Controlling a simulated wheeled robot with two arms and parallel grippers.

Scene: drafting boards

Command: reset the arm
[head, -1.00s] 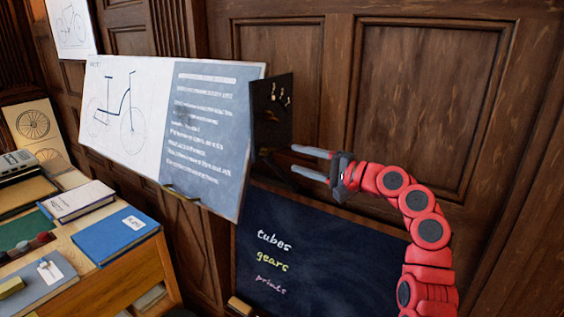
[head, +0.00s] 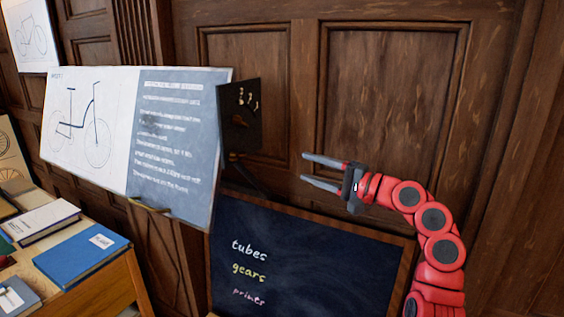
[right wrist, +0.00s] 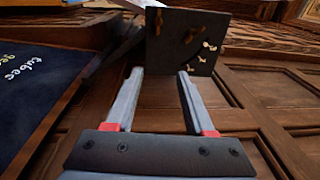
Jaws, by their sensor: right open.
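My right gripper (head: 312,169) is at the end of the red arm, in front of the wooden panelling. Its two grey fingers point left and are apart, with nothing between them. In the right wrist view the fingers (right wrist: 158,72) also stand apart and empty. They point towards a small dark board (right wrist: 185,40) with several light pieces on it. In the head view this dark board (head: 240,118) is left of the fingertips, with a gap between. My left gripper is not in view.
A drafting board (head: 180,140) with a bicycle drawing and writing stands left of the dark board. A chalkboard (head: 320,262) is below my right gripper. A wooden desk (head: 95,285) with a blue book (head: 82,255) is at lower left. The panelling (head: 390,100) right of the boards is bare.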

